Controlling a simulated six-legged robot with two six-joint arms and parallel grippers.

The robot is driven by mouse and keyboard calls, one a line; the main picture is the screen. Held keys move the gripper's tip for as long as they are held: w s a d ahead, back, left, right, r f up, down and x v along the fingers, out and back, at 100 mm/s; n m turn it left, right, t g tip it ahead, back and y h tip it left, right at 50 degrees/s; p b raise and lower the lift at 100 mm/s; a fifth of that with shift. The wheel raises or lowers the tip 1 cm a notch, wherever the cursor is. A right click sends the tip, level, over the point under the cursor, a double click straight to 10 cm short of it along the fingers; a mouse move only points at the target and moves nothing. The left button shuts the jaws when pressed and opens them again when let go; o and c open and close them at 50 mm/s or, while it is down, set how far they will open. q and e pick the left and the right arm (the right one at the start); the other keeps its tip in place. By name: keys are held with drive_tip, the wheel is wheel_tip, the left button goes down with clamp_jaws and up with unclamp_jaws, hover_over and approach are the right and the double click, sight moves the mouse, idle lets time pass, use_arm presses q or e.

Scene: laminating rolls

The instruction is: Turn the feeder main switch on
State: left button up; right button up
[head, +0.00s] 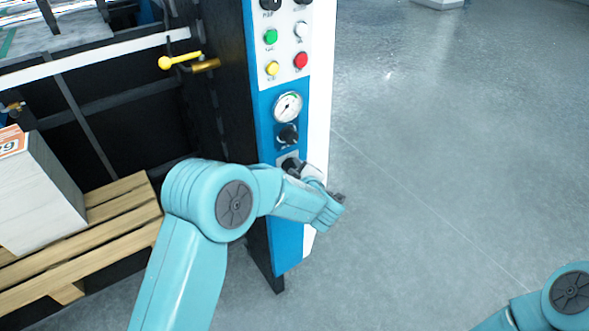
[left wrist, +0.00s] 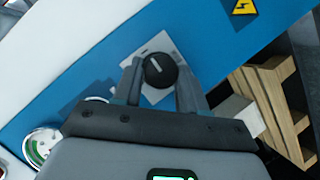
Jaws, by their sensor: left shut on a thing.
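The feeder main switch is a round black knob (left wrist: 160,71) with a white pointer mark, on a light square plate (left wrist: 147,52) on the blue panel. My right gripper is out of view; only part of my right arm shows at the lower right corner.
Above the switch are another black knob (head: 288,136), a round gauge (head: 288,106) and coloured buttons, including a red one (head: 301,60). A yellow-knobbed lever (head: 166,62) is left of the panel. A wooden pallet (head: 110,215) carries a paper stack (head: 45,195). Open floor lies right.

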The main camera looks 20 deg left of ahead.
use_arm(q)
drive_tip(key=o, duration=1)
drive_tip(key=shift+o, duration=0.2)
drive_tip(key=b+v, duration=0.1)
drive_tip(key=v, duration=1.5)
drive_tip(key=shift+s, duration=0.15)
